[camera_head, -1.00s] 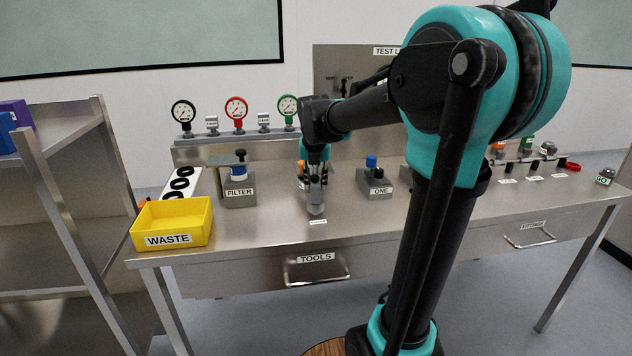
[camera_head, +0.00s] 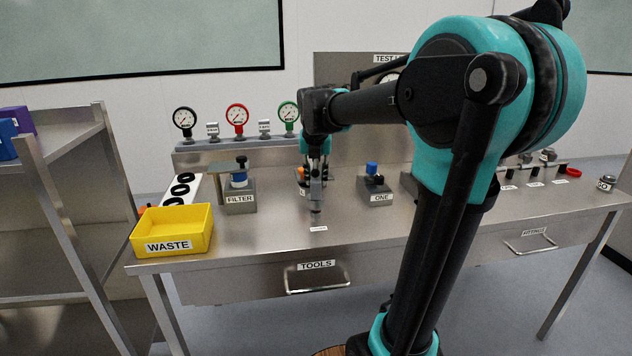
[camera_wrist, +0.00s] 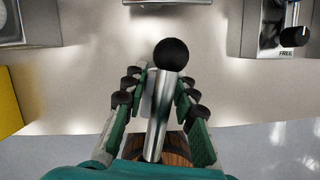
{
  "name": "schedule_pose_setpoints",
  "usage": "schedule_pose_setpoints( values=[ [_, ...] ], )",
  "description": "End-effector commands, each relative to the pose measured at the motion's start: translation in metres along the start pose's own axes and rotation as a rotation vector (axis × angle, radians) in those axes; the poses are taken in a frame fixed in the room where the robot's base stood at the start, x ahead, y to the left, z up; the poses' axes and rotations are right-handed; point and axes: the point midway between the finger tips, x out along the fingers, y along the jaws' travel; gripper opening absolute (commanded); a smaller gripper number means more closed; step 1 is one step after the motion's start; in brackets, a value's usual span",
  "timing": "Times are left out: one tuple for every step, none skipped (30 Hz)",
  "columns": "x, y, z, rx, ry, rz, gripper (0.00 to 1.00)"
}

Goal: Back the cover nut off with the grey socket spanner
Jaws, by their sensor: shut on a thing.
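My gripper (camera_head: 316,172) is above the front middle of the bench, pointing down. In the wrist view my gripper (camera_wrist: 155,100) has its fingers closed around a grey metal spanner (camera_wrist: 158,115) with a round black end. In the head view the spanner (camera_head: 316,198) hangs below the fingers, above a small white bench label. The FILTER unit (camera_head: 240,200) stands to the left of my gripper, with a white and blue cylinder and a black knob (camera_head: 241,160) on top. I cannot make out which part is the cover nut.
A yellow WASTE bin (camera_head: 172,230) stands at the bench's left front corner. The ONE block (camera_head: 375,190) with a blue top is right of my gripper. Gauges (camera_head: 237,116) line the back. The bench front (camera_head: 260,240) is clear.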

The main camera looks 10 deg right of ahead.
Motion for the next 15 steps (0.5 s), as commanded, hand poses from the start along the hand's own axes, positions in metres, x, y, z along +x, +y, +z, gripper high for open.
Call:
schedule_pose_setpoints(
  values=[
    [-0.003, 0.0, 0.001, 0.0, 0.0, 0.0, 0.0],
    [-0.004, 0.0, 0.001, 0.0, 0.0, 0.0, 0.0],
    [-0.006, 0.0, 0.002, 0.0, 0.0, 0.0, 0.0],
    [-0.008, 0.0, 0.003, 0.0, 0.0, 0.0, 0.0],
    [-0.009, 0.0, 0.003, 0.0, 0.0, 0.0, 0.0],
    [-0.011, 0.0, 0.004, 0.0, 0.0, 0.0, 0.0],
    [-0.012, 0.0, 0.004, 0.0, 0.0, 0.0, 0.0],
    [-0.014, 0.0, 0.004, 0.0, 0.0, 0.0, 0.0],
    [-0.016, 0.0, 0.005, 0.0, 0.0, 0.0, 0.0],
    [-0.017, 0.0, 0.006, 0.0, 0.0, 0.0, 0.0],
    [-0.019, 0.0, 0.006, 0.0, 0.0, 0.0, 0.0],
    [-0.021, 0.0, 0.007, 0.0, 0.0, 0.0, 0.0],
    [-0.022, 0.0, 0.007, 0.0, 0.0, 0.0, 0.0],
    [-0.023, 0.0, 0.008, 0.0, 0.0, 0.0, 0.0],
    [-0.025, 0.0, 0.008, 0.0, 0.0, 0.0, 0.0]
  ],
)
